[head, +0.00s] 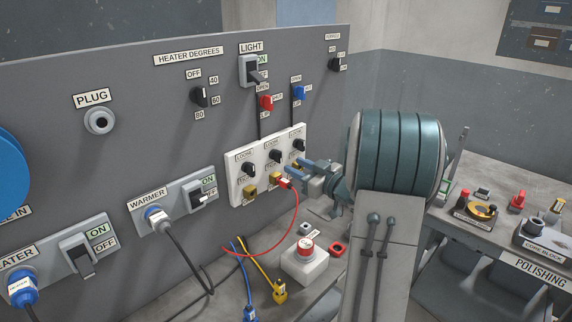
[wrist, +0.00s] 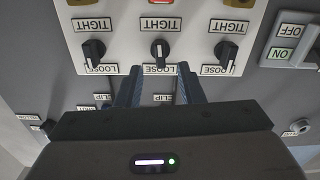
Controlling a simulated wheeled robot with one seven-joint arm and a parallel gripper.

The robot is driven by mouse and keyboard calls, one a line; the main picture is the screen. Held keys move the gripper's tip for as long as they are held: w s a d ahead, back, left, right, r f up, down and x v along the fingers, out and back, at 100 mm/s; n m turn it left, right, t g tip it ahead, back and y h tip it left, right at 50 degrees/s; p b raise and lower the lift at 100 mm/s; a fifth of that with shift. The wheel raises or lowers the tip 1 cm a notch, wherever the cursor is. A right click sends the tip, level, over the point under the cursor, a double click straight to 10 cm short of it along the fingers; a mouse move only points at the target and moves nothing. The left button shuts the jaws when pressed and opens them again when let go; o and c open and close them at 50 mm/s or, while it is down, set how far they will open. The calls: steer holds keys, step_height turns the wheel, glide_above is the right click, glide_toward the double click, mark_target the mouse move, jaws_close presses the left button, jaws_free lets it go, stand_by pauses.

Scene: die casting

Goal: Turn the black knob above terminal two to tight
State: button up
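A white terminal panel (head: 238,184) on the grey wall carries three black knobs in a row, with LOOSE above and TIGHT below each. The middle knob (head: 274,156), also at the centre of the wrist view (wrist: 160,50), stands upright and its pointer seems to be toward LOOSE. A red plug (head: 281,181) sits below it. My gripper (head: 294,166) is in front of the panel. In the upside-down wrist view its two blue fingers (wrist: 160,80) are apart and empty, one on each side of the middle knob's line, and the knob is clear of them.
The left knob (head: 248,169) and right knob (head: 298,145) flank the middle one closely. A red cable (head: 296,225) hangs from the plug. A red emergency button (head: 306,247) and loose yellow and blue cables lie on the bench below. Switches are on the wall above and to the left.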

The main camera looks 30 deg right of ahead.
steer(key=v, duration=0.7)
steer(key=shift+s+b, duration=0.25)
steer(key=shift+b, duration=0.15)
steer(key=shift+w+r, duration=0.1)
steer(key=a+m+g+h, duration=0.4)
steer(key=a+m+h, duration=0.1)
steer(key=h, duration=0.4)
steer(key=s+a+f+g+y, duration=0.1)
steer(key=s+a+f+g, duration=0.2)
steer(key=s+a, duration=0.6)
steer(key=s+a+f+g+y, duration=0.1)
steer(key=s+a+f+g, duration=0.2)
steer(key=s+a+g, duration=0.4)
steer(key=s+a, duration=0.2)
steer(key=s, duration=0.3)
steer(key=shift+f+y, duration=0.15)
steer(key=shift+y, duration=0.25)
steer(key=shift+s, duration=0.1)
